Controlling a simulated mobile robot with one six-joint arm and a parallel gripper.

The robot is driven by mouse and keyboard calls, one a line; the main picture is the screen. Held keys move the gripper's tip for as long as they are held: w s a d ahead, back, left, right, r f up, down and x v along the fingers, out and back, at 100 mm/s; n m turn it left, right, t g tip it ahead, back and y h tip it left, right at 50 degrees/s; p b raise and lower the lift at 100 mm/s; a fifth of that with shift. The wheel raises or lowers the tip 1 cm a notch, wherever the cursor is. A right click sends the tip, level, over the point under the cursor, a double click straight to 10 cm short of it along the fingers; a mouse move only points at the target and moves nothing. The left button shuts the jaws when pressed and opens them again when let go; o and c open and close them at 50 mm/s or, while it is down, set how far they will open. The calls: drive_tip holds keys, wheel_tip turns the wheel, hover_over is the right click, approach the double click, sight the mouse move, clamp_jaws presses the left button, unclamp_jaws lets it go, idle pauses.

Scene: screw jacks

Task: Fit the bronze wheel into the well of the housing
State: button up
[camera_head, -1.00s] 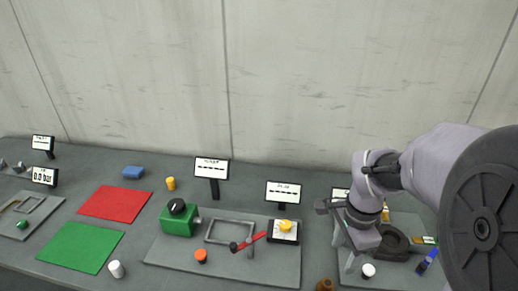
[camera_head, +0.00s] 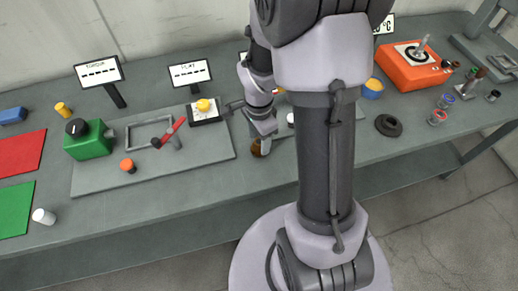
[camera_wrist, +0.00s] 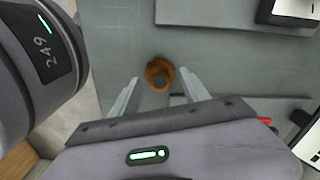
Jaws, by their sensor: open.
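The bronze wheel (camera_wrist: 160,74) is a small brown ring-like piece with a dark centre, lying on the grey bench top. In the head view only part of the wheel (camera_head: 257,149) shows below my gripper (camera_head: 262,136), near the bench's front edge. In the wrist view my gripper (camera_wrist: 157,88) is open, its two fingers on either side of the wheel with gaps; whether they are down at its height I cannot tell. I cannot make out the housing and its well; my arm covers the bench area right of the gripper.
Right of my arm are a dark disc (camera_head: 388,125), an orange box (camera_head: 411,68) and small jars.

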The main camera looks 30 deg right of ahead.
clamp_jaws()
drive_tip(key=shift+r, duration=0.1)
idle(0.4)
